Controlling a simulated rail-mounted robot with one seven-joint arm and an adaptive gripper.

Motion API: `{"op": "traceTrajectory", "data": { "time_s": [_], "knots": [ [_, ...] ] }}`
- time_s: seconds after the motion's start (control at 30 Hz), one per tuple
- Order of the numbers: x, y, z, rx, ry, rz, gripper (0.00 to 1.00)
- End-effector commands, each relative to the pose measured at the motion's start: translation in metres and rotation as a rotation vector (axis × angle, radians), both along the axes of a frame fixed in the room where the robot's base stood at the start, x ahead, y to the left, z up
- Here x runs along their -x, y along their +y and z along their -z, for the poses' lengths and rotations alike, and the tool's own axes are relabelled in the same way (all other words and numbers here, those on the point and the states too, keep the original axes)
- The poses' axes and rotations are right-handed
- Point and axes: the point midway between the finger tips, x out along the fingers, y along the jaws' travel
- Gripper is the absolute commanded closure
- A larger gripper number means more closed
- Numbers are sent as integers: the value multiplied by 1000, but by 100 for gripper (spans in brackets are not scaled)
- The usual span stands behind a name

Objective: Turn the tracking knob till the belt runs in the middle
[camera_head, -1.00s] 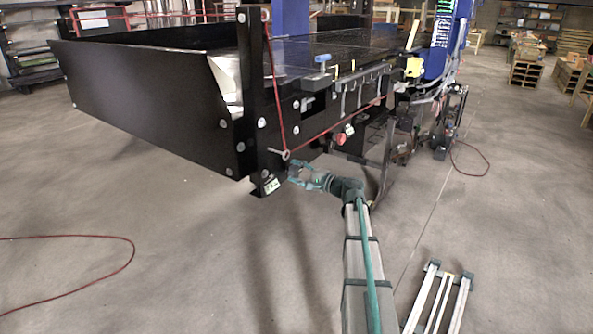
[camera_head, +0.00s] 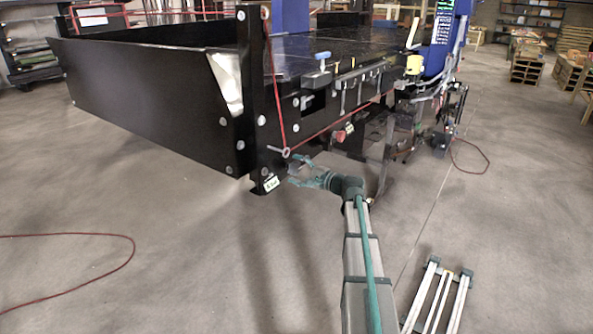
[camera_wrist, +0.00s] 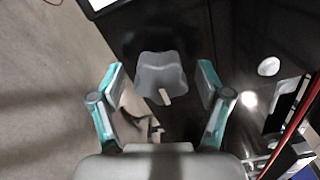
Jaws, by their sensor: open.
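A grey lobed knob (camera_wrist: 160,82) with a pale pointer mark sits on a dark round base in the wrist view. My gripper (camera_wrist: 161,74) is open, with one teal-edged finger on each side of the knob and a visible gap on both sides. In the head view my gripper (camera_head: 301,172) is at the lower corner of the conveyor frame, just right of a small white-green label (camera_head: 271,184). The knob cannot be made out clearly there. The dark belt (camera_head: 345,48) shows on top of the conveyor, but its centring cannot be told.
A red pull cord (camera_head: 320,134) runs along the conveyor side, above my gripper, through an eye bolt (camera_head: 286,153). A red button (camera_head: 341,136) is to the right. Metal rails (camera_head: 440,296) lie on the floor at lower right. The floor in front is otherwise largely clear.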

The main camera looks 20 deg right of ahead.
Motion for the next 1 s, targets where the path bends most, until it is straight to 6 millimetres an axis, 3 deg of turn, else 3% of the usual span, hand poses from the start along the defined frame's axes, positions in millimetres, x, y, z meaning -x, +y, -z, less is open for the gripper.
{"op": "traceTrajectory", "data": {
  "time_s": [0.23, 0.7, 1.0],
  "knots": [
    [12, -6, 0, 0, 0, 2, 24],
    [85, -47, 0, 0, 0, 2, 24],
    [104, -59, 0, 0, 0, 1, 24]
  ]
}}
